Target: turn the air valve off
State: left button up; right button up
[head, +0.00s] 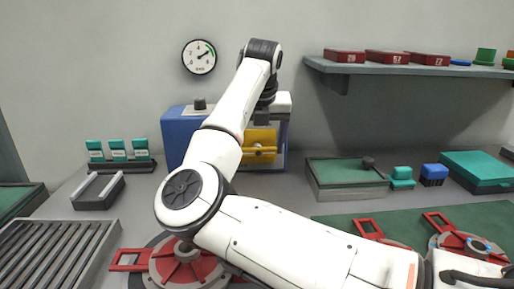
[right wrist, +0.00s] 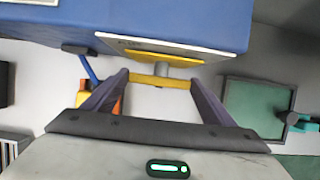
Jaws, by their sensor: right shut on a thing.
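The air valve has a yellow bar handle (right wrist: 163,82) on a short grey stem, below the blue machine in the right wrist view. In the head view a yellow part (head: 259,141) shows on the front of the blue machine (head: 178,135), partly behind my arm. My right gripper (right wrist: 160,80) is shut on the yellow handle, with one dark finger at each end of the bar. In the head view the right gripper (head: 264,116) is small and dark in front of the machine. My left gripper is not in view.
A round gauge (head: 199,57) hangs on the wall, its needle pointing up and right. A shelf (head: 400,68) holds red boxes. A green-topped tray (head: 346,173) stands right of the machine. Red-handled parts (head: 185,264) lie in front, and a roller conveyor (head: 55,252) is at left.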

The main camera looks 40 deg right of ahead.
jog(key=o, duration=1)
jog(key=shift+o, duration=0.2)
jog(key=v, duration=1)
jog(key=shift+s+r, duration=0.15)
